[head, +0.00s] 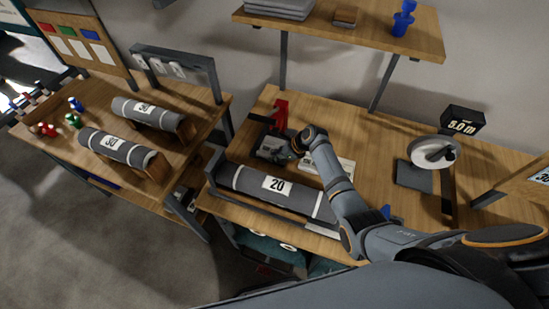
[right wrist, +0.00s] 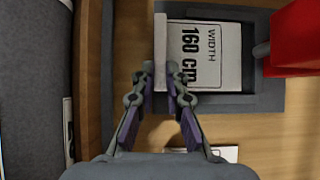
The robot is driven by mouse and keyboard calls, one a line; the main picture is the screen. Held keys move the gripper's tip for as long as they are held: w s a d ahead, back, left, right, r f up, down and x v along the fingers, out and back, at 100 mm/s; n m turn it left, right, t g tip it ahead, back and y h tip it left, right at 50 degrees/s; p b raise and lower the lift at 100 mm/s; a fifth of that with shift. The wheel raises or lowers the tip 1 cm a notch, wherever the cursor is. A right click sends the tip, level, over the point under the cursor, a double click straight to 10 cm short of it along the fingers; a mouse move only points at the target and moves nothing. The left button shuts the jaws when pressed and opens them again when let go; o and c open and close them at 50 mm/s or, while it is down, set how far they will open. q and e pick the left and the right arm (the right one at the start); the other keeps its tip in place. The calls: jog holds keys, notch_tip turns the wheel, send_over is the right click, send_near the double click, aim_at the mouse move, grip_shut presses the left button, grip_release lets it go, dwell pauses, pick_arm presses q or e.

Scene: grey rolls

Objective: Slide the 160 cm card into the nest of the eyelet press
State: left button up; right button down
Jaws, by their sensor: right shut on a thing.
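The white card marked "WIDTH 160 cm" (right wrist: 203,55) lies between the side rails of the grey nest (right wrist: 230,103) in the right wrist view. Its far end is close to the red eyelet press (right wrist: 297,40); I cannot tell whether it touches the back wall. My right gripper (right wrist: 160,75) is shut on the card's near end, at a pale upright strip (right wrist: 160,45). In the head view the red press (head: 281,113) stands on the bench, with my right gripper (head: 288,154) just in front of its nest. My left gripper is not in view.
A grey roll marked 20 (head: 277,185) lies in a trough along the bench's front. Papers (head: 343,166) lie near my right arm. Two rolls (head: 148,112) rest on the left table. A white wheel (head: 432,151) and a "5.0 m" display (head: 463,122) stand at right.

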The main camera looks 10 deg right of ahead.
jog(key=shift+w+d+b, duration=0.45)
jog(key=shift+w+d, duration=0.05)
jog(key=shift+w, duration=0.2)
jog(key=c, duration=1.3)
grip_release()
jog(key=shift+r, duration=0.1)
jog(key=v, duration=1.1)
jog(key=shift+d+r, duration=0.2)
jog(key=shift+r, duration=0.1)
jog(key=shift+s, duration=0.15)
